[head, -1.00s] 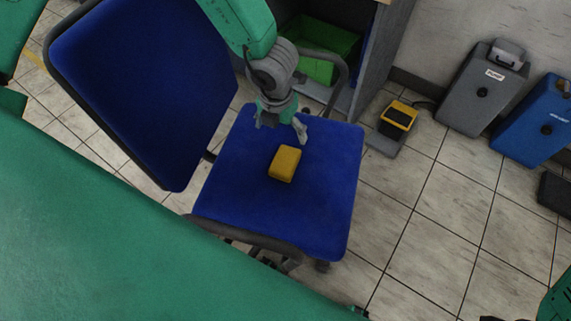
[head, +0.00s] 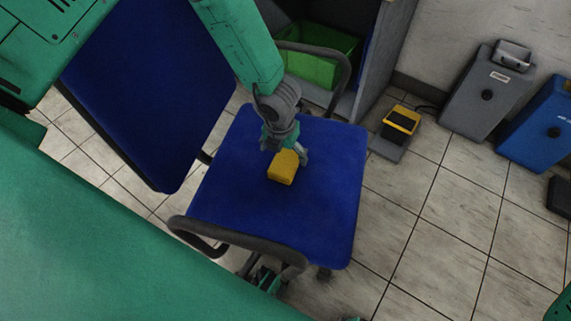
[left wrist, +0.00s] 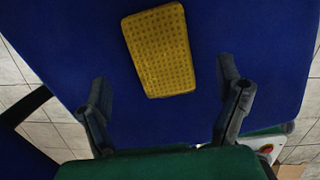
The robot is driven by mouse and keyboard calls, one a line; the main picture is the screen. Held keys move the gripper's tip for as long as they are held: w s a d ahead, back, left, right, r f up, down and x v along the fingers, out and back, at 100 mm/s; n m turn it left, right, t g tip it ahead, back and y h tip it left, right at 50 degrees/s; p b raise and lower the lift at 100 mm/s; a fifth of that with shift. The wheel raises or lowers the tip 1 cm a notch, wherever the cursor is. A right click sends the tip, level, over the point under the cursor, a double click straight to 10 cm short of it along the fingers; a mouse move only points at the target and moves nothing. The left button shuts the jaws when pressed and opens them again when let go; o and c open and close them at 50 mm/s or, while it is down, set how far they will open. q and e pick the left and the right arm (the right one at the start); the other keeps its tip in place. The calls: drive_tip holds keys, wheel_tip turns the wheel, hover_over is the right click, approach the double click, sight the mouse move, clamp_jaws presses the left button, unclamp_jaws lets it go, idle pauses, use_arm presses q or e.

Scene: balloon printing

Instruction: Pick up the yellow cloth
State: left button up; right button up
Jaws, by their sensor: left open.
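The yellow cloth (head: 282,167) is a small folded block lying on the blue seat of the chair (head: 325,205). In the left wrist view the cloth (left wrist: 160,50) shows a dotted top and lies beyond the fingertips, centred a little left between them. My left gripper (head: 286,155) is over the far edge of the cloth in the head view. In the left wrist view its two fingers (left wrist: 168,95) are wide apart with nothing between them. I cannot tell whether any finger touches the seat. My right gripper is not in view.
The chair has a blue backrest (head: 150,85) at left and dark armrests (head: 240,240) on the near and far sides. A green bin (head: 320,55) stands on a shelf behind. A yellow pedal (head: 401,122) and grey and blue cases (head: 488,88) stand on the tiled floor at right.

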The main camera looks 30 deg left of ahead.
sight(286, 161)
use_arm(q)
drive_tip(key=f, duration=0.1)
drive_tip(key=f+b, duration=0.1)
drive_tip(key=f, duration=0.1)
drive_tip(key=f+b, duration=0.1)
drive_tip(key=shift+w+d+f, duration=0.15)
drive_tip(key=shift+w+f, duration=0.1)
drive_tip(key=shift+f, duration=0.15)
drive_tip(key=shift+r, duration=0.1)
drive_tip(key=c, duration=1.2)
drive_tip(key=shift+o, duration=0.2)
drive_tip(key=shift+r, duration=0.15)
